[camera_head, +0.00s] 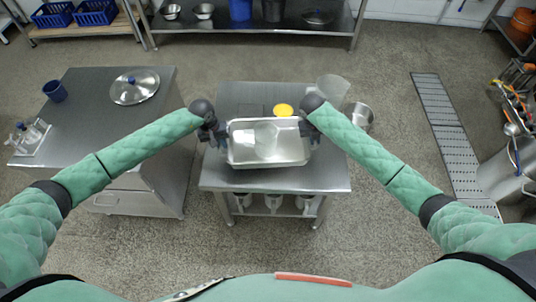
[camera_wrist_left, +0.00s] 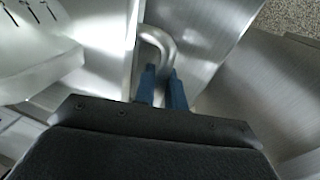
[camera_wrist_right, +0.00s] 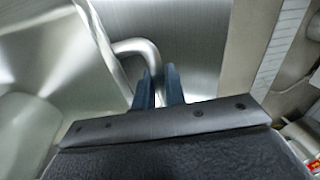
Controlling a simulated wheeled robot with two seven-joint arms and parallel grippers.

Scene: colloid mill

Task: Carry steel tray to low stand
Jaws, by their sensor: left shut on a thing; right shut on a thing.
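The steel tray (camera_head: 240,157) is a shallow rectangular pan over the middle of a small steel table (camera_head: 272,180). A pale rounded item (camera_head: 264,140) shows inside it. My left gripper (camera_head: 219,132) is shut on the tray's left loop handle, which shows in the left wrist view (camera_wrist_left: 160,40). My right gripper (camera_head: 308,126) is shut on the right loop handle, seen in the right wrist view (camera_wrist_right: 137,47). The tray looks about level. I cannot tell whether it rests on the tabletop or hangs just above. I cannot tell which piece is the low stand.
A steel cabinet (camera_head: 95,125) with a lid (camera_head: 134,86) stands left. Floor is open right, up to a drain grate (camera_head: 446,135).

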